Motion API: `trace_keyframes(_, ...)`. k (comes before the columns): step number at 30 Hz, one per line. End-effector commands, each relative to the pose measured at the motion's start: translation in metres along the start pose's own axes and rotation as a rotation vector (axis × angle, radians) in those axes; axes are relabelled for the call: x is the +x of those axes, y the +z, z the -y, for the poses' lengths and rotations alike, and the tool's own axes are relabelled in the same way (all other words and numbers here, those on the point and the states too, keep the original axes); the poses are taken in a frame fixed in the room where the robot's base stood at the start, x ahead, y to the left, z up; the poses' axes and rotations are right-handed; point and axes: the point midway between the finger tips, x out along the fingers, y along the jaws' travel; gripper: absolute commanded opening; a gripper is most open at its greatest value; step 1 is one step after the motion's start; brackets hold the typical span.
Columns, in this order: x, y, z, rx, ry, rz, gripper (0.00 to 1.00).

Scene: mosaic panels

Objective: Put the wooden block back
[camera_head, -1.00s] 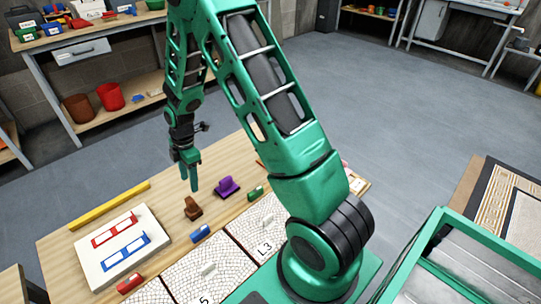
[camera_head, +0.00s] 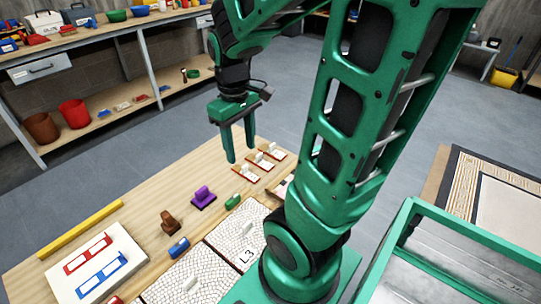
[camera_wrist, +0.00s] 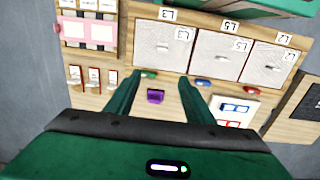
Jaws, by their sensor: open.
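A small brown block (camera_head: 170,221) with a raised upper part, likely the wooden block, stands on the light wooden table (camera_head: 140,205), between the white board (camera_head: 57,270) and a purple block (camera_head: 203,198). My gripper (camera_head: 241,155) is open, with nothing between its fingers. It is raised, with its fingers pointing down, to the right of the brown and purple blocks in the head view. In the wrist view the open fingers (camera_wrist: 160,78) frame the purple block (camera_wrist: 155,96). I cannot make out the brown block there; a finger may hide it.
White mosaic panels (camera_head: 182,272) lie along the table's near side. Green (camera_head: 233,202) and blue (camera_head: 179,247) pieces lie beside them. A yellow bar (camera_head: 82,228) lies at the far edge. Small white-handled pieces (camera_head: 268,153) stand at the right end. Bare wood surrounds the brown block.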

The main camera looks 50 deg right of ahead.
Motion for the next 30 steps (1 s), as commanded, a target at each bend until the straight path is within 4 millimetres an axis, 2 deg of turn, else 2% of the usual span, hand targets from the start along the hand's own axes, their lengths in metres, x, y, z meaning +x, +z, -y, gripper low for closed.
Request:
trace_keyframes(1, -0.006, 0.018, -0.003, 0.081, -0.002, -0.006, 0.48)
trace_keyframes(6, -0.017, 0.068, -0.004, 0.339, -0.016, -0.002, 0.48)
trace_keyframes(12, -0.02, 0.103, -0.003, 0.519, -0.031, 0.006, 0.48)
trace_keyframes(17, -0.02, 0.11, -0.003, 0.559, -0.034, 0.008, 0.48)
trace_keyframes(30, -0.02, 0.109, -0.002, 0.556, -0.034, 0.009, 0.48)
